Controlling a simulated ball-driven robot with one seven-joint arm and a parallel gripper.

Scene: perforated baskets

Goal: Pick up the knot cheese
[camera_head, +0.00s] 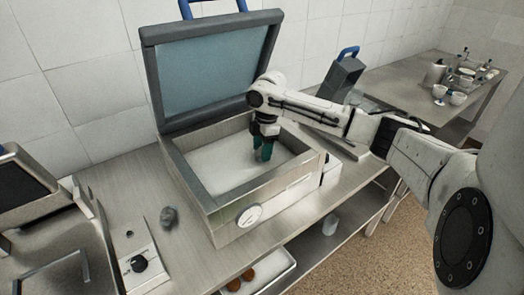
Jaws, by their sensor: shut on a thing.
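My gripper (263,154) points down inside the open chamber of a metal machine (225,222). Its dark green fingers are low, close to the chamber's pale floor (222,172). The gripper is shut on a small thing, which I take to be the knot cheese. The held thing is hidden between the fingers or too small and pale to make out against the floor. I cannot tell whether it touches the floor.
The machine's raised lid (215,65) stands behind the gripper, and metal walls surround it. Brown round items (241,279) sit in a tray below. Cups (457,98) stand on the far-right table.

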